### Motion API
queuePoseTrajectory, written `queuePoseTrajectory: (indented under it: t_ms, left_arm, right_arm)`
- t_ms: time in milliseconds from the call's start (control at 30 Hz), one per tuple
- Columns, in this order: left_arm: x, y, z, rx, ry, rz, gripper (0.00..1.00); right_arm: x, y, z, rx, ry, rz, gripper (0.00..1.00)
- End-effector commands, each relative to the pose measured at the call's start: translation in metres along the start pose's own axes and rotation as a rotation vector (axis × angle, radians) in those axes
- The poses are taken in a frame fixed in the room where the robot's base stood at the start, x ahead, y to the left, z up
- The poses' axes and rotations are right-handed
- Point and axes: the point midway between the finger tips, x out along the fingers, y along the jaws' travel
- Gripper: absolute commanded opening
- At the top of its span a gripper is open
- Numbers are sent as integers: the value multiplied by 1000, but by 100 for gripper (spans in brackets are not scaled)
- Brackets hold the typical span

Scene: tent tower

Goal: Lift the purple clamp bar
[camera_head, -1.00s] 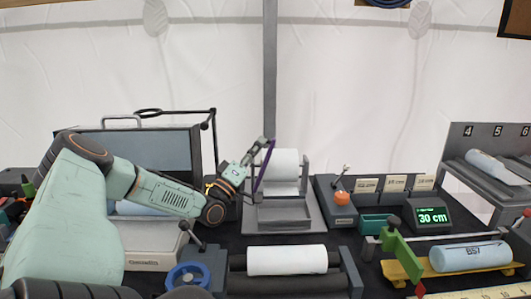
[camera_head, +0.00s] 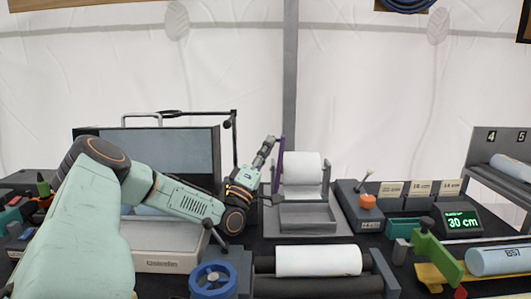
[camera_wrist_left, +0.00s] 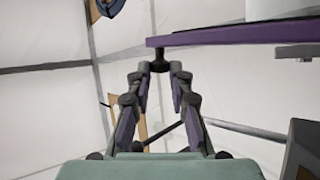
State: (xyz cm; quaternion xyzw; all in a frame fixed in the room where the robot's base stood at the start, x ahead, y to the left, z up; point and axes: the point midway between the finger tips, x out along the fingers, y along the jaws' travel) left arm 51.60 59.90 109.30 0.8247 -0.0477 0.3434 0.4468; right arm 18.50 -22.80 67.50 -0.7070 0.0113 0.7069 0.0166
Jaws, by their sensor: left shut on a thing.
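The purple clamp bar (camera_head: 280,163) stands nearly upright in the head view, just left of the white paper roll (camera_head: 302,168) on its grey holder (camera_head: 307,217). My left gripper (camera_head: 271,160) reaches it from the left and is shut on it. In the left wrist view the bar (camera_wrist_left: 235,37) crosses the upper right as a purple strip with a grey part beneath it. The fingertips (camera_wrist_left: 160,60) come together at its left end. The exact contact is small and partly hidden in the head view. My right gripper is not in view.
A grey screen box (camera_head: 165,150) stands behind my left arm. A second white roll (camera_head: 318,261) lies in front of the holder. To the right are a control box with an orange knob (camera_head: 367,201), a 30 cm display (camera_head: 461,221) and a green clamp (camera_head: 438,250).

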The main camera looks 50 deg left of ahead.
Motion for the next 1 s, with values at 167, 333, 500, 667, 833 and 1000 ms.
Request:
queuePoseTrajectory:
  t_ms: [167, 333, 500, 667, 833, 1000]
  left_arm:
    - [5, 2, -3, 3, 15, 9, 0]
    - [6, 3, -3, 3, 16, 10, 0]
    - [5, 3, -4, 3, 16, 10, 26]
    - [4, 2, -3, 1, 12, 6, 40]
    - [2, 1, -2, 0, 9, 4, 43]
    - [1, 1, -3, 0, 8, 3, 43]
  right_arm:
    - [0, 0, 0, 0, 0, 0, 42]
    - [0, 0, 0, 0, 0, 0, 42]
    - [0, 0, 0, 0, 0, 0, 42]
    - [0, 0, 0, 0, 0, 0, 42]
    - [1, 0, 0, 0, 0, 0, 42]
    - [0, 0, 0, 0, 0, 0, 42]
